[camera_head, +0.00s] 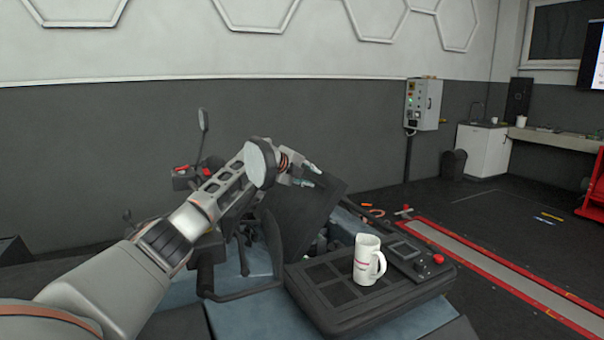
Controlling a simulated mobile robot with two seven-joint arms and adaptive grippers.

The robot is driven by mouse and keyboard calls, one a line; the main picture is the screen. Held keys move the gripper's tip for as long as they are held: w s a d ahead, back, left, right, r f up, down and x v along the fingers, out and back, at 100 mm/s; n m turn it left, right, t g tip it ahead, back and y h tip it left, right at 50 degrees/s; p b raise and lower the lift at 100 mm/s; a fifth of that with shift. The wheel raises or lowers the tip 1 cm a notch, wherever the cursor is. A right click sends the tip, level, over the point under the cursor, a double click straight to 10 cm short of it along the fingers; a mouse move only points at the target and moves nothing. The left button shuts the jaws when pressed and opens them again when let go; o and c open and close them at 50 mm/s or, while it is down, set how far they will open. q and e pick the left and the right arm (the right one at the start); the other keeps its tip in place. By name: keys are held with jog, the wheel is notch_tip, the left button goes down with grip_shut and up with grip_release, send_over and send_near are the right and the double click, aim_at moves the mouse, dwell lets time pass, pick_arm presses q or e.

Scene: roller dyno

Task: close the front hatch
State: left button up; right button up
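A dark flat panel, which looks like the front hatch (303,222), stands raised and tilted in the middle of the head view. An opening with parts inside shows at its right side. My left gripper (314,177) is at the panel's upper edge, with its two fingertips apart and nothing between them. I cannot tell whether it touches the panel. My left arm comes in from the lower left and hides part of the vehicle. My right gripper is not in view.
A black console (330,290) with a red button lies in front of the hatch, with a white mug (368,260) standing on it. A mirror (203,120) and handlebar parts rise at left. Red floor rails (500,278) run at right, with open floor beyond.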

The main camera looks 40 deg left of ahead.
pick_arm(q)
jog(key=v, duration=1.1)
jog(key=shift+r, duration=0.4)
jog(key=shift+a, duration=0.1)
jog(key=f+b+v, duration=0.1)
jog(key=b+v, duration=0.1)
jog(key=v, duration=0.7)
jog(key=shift+s+b, duration=0.3)
jog(key=shift+f, duration=0.15)
